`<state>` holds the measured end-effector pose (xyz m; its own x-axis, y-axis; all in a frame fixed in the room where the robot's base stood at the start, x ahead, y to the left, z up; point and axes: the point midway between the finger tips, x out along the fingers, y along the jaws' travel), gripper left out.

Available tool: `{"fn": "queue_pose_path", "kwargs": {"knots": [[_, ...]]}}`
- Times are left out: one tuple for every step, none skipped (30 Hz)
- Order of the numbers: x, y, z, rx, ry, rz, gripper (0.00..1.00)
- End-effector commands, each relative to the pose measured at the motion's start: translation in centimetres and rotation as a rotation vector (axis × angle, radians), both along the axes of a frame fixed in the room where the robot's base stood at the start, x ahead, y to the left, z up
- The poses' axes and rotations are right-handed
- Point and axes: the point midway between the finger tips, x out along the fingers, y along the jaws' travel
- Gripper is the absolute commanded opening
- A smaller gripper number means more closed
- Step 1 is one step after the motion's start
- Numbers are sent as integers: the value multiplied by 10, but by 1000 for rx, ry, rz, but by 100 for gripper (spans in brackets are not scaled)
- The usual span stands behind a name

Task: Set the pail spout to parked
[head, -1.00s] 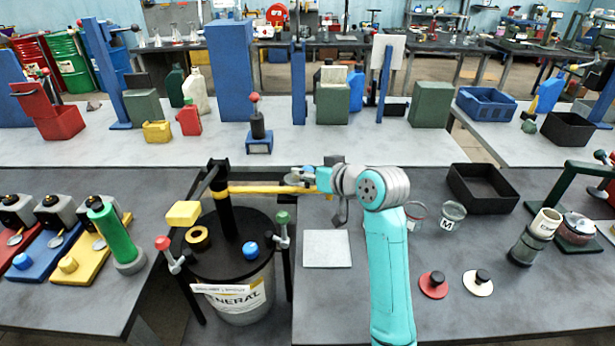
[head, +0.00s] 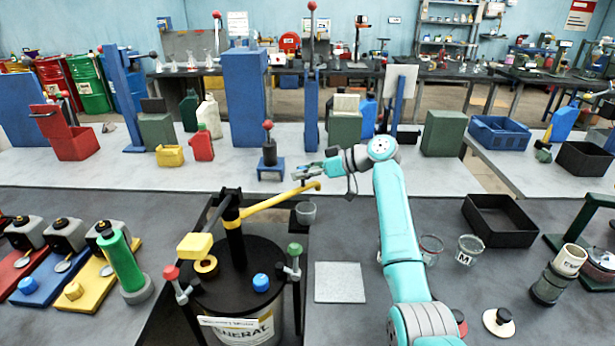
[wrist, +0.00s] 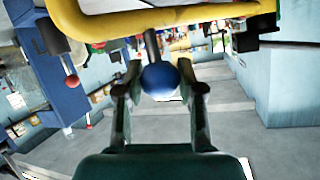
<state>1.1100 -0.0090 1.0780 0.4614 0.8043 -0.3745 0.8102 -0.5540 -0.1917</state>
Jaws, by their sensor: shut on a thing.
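The pail (head: 262,328) stands at the front left of the near bench, with a black lid and a black post. Its yellow spout (head: 270,203) reaches from the post to the back right and ends in a bent tip. In the wrist view the spout (wrist: 170,18) crosses the top, with a blue ball knob (wrist: 160,80) on a stem below it. My gripper (head: 308,173) is at the spout's outer end. In the wrist view its fingers (wrist: 160,92) are on either side of the knob, shut on it. The knob is hard to make out in the head view.
A grey square plate (head: 340,282) lies right of the pail. Clear cups and a black tray (head: 500,220) are further right. A red-knobbed blue stand (head: 270,165) is on the bench behind.

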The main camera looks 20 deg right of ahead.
Motion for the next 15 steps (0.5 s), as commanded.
{"fn": "queue_pose_path", "kwargs": {"knots": [[3,1,1,0,2,17,0],[4,1,0,0,1,27,0],[6,2,0,-1,1,40,0],[7,3,0,0,2,48,0],[8,4,0,-1,2,56,0],[9,4,0,0,2,66,0],[10,5,0,0,2,72,0],[11,5,0,0,2,78,0],[12,6,0,-1,2,86,0],[12,6,0,-1,1,89,0],[13,7,0,-1,1,93,0],[13,7,0,-1,2,97,0],[14,7,-1,0,1,99,0],[14,7,-1,-1,2,100,0],[14,8,-1,-1,2,101,0]]}}
